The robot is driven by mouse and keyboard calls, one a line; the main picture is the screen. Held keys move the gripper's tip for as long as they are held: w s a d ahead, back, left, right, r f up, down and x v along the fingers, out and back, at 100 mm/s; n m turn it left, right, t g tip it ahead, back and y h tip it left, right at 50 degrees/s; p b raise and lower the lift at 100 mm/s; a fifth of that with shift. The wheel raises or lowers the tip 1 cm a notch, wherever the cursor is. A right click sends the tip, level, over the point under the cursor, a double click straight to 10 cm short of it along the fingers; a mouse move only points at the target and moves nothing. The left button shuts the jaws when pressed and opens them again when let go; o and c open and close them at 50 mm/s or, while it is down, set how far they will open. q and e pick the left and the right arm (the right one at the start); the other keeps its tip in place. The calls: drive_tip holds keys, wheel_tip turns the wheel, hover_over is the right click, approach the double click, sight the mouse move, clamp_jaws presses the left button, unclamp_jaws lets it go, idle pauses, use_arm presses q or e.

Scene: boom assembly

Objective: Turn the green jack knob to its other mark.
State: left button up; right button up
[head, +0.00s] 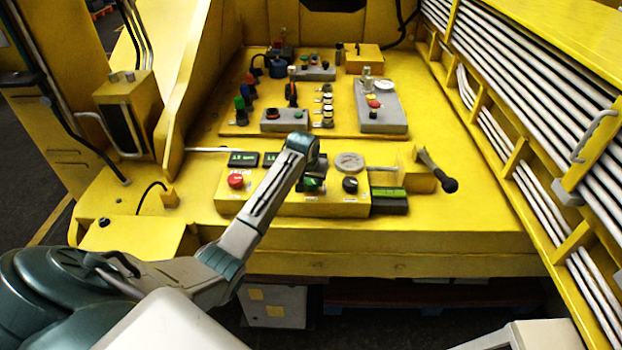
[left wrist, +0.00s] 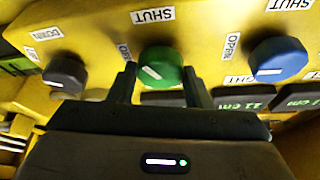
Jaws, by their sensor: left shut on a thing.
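The green jack knob (left wrist: 160,64) is in the middle of the left wrist view, with a white mark line on its face, slanted toward the lower right. My left gripper (left wrist: 159,78) has one finger on each side of it and is shut on it. A "SHUT" label (left wrist: 153,15) is above the knob and an "OPEN" label (left wrist: 233,45) is to its right. In the head view the green knob (head: 312,184) shows on the front yellow panel, partly hidden by my left gripper (head: 308,178). My right gripper is not seen.
A dark knob (left wrist: 65,72) and a blue knob (left wrist: 279,58) flank the green one. The front panel also has a red button (head: 236,181), a black knob (head: 350,184) and a gauge (head: 349,161). A lever (head: 437,170) stands to the right.

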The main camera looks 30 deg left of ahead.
use_arm(q)
drive_tip(key=m+h, duration=0.1)
drive_tip(key=m, duration=0.3)
drive_tip(key=shift+a+h, duration=0.2)
drive_tip(key=shift+h, duration=0.2)
drive_tip(key=shift+m+h, duration=0.3)
drive_tip(key=shift+m, duration=0.8)
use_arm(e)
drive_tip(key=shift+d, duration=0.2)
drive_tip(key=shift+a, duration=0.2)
use_arm(q)
drive_tip(key=o, duration=1)
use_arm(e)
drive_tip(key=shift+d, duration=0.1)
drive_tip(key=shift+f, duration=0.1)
